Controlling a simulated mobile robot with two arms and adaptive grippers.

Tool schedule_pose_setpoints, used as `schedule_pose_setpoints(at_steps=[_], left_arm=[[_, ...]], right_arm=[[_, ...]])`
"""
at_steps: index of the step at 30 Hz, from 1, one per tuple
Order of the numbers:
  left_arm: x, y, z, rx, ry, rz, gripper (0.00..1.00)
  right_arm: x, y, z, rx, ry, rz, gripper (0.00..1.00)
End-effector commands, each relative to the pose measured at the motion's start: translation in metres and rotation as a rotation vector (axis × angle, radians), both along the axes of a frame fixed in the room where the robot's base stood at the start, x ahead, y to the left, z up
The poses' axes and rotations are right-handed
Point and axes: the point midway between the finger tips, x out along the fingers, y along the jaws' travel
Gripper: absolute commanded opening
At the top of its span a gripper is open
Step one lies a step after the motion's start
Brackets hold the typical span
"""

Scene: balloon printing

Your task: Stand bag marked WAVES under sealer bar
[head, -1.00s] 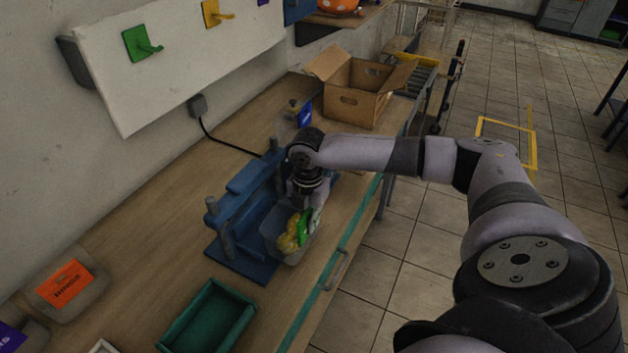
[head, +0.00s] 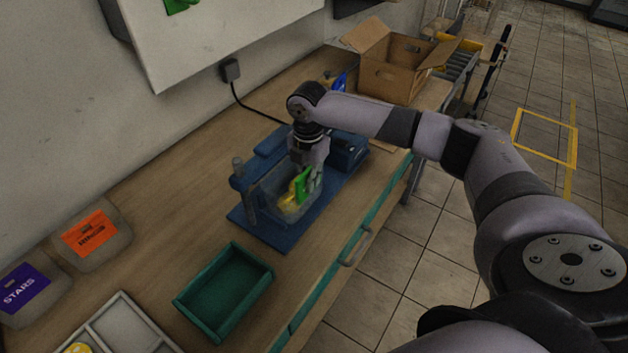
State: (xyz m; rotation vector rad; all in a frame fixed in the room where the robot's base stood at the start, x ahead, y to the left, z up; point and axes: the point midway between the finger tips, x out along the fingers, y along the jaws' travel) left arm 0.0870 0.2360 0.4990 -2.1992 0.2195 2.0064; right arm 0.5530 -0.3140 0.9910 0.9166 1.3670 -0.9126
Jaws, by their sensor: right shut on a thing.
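The blue sealer (head: 262,232) stands on the wooden bench, with its base plate towards the front and uprights at its sides. A clear bag (head: 287,208) with a green label and yellow contents is upright over the sealer's base. The writing on its green label cannot be read from here. My right gripper (head: 311,170) reaches down from above and is shut on this bag's upper part; my arm and gripper hide part of the sealer bar. I cannot tell whether the bag's bottom touches the base. My left gripper is not in view.
A green tray (head: 224,292) is in front of the sealer. Bags with an orange label (head: 90,234) and a purple label marked STARS (head: 24,290) lie at left, near a grey divided tray (head: 120,322). A blue-labelled item (head: 340,82) and an open cardboard box (head: 394,76) are behind.

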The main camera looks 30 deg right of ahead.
Motion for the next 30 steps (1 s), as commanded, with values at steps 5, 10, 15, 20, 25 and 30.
schedule_pose_setpoints(at_steps=[5,10,15,20,25,30], left_arm=[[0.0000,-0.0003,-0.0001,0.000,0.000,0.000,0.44],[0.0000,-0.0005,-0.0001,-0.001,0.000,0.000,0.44],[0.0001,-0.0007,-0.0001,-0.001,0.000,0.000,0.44],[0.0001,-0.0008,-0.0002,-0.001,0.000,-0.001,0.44],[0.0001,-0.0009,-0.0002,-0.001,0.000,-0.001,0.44],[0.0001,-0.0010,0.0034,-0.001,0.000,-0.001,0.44]], right_arm=[[0.0016,0.0006,0.0002,0.000,-0.001,0.000,0.00],[0.0015,0.0005,0.0001,0.000,-0.001,0.000,0.10],[0.0015,0.0004,0.0000,0.000,-0.001,0.000,0.21],[0.0014,0.0004,-0.0001,0.000,-0.001,0.000,0.32],[0.0013,0.0003,-0.0001,0.000,-0.001,0.000,0.33],[0.0005,0.0000,0.0028,0.000,0.000,-0.001,0.33]])
